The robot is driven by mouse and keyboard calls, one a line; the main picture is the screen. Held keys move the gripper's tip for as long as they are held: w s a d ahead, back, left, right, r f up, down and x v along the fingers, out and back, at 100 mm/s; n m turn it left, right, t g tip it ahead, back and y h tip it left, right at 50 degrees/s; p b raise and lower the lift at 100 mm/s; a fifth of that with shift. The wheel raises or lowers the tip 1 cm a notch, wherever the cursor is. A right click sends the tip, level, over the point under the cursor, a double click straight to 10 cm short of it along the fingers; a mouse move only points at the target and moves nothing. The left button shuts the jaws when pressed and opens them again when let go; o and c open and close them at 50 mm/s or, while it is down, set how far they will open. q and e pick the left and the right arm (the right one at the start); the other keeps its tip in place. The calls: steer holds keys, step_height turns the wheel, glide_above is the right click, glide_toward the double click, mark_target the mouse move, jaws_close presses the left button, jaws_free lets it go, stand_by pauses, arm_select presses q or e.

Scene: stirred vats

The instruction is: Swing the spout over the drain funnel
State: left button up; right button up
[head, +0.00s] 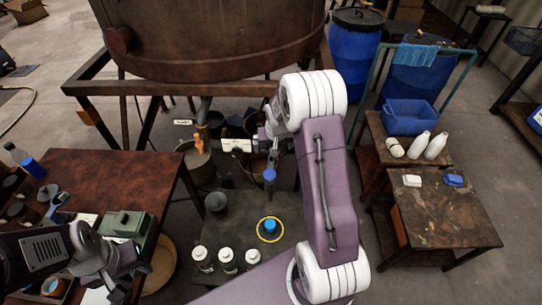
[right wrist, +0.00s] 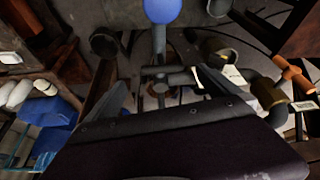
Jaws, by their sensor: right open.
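A rusty vat (head: 210,35) stands at the back with pipework and an orange tap handle (head: 201,114) below it. A blue ball knob (head: 269,174) on a grey stem is below my right gripper (head: 268,140). In the right wrist view the knob (right wrist: 162,10) is at the top, and grey pipework (right wrist: 160,86) shows between the open fingers of my right gripper (right wrist: 163,82); I cannot tell whether they touch it. Brownish and dark vessels (head: 258,164) stand under the pipework; which is the drain funnel is unclear. My left gripper (head: 128,268) is low at the left, its jaws unclear.
A dark table in front holds white bottles (head: 227,261) and a blue-capped item in a yellow ring (head: 270,228). A reddish table (head: 115,175) is at left. Blue drums (head: 354,45), a blue bin (head: 409,117) and a small table (head: 440,217) are at right.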

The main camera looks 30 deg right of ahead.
mark_target(271, 167)
steer(key=p+x, duration=0.1)
steer(key=x, duration=0.7)
steer(key=shift+f, duration=0.4)
steer(key=shift+a, duration=0.1)
